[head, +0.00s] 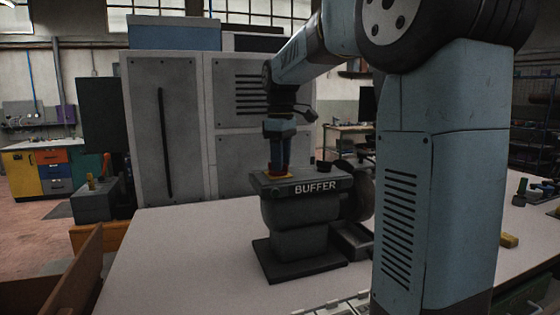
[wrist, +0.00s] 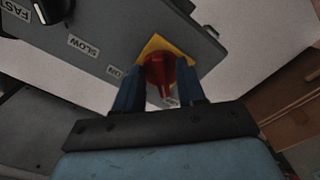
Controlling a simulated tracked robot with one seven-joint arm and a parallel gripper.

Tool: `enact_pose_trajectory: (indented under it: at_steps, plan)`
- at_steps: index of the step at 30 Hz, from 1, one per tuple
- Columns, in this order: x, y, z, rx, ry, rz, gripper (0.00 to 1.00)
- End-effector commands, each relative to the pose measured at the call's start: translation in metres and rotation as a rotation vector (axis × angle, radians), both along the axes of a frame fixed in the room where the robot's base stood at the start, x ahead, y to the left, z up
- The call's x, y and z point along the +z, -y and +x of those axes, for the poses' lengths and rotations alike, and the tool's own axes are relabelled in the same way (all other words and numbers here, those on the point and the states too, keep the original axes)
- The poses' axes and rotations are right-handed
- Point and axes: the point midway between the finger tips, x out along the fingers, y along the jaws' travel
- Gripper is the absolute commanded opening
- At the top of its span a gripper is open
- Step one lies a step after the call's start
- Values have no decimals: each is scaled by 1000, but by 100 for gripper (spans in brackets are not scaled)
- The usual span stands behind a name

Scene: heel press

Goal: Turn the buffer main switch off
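The buffer (head: 296,212) is a dark grey machine on the table, marked BUFFER. Its red switch knob (head: 279,168) stands on a yellow plate (head: 262,177) on top. In the wrist view the red knob (wrist: 160,70) sits between the two blue fingers of my gripper (wrist: 161,78), above the yellow plate (wrist: 153,46). The fingers flank the knob closely and look shut on it. The narrow part of the knob points down in the picture. An ON label (wrist: 114,71) is left of it; another label below is mostly covered. My gripper (head: 280,152) comes down from above.
SLOW (wrist: 83,47) and FAST (wrist: 15,11) labels and a black knob (wrist: 51,9) lie left of the switch in the wrist view. A grey cabinet (head: 166,125) stands behind the buffer. The white tabletop (head: 170,250) is clear to the left.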

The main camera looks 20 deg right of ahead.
Motion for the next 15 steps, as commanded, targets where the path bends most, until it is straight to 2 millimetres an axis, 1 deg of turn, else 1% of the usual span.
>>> enact_pose_trajectory:
  at_steps: [5, 15]
  plan:
    - [23, 0, 1, 0, 4, 0, 39]
    - [89, 0, 1, 0, 4, -1, 39]
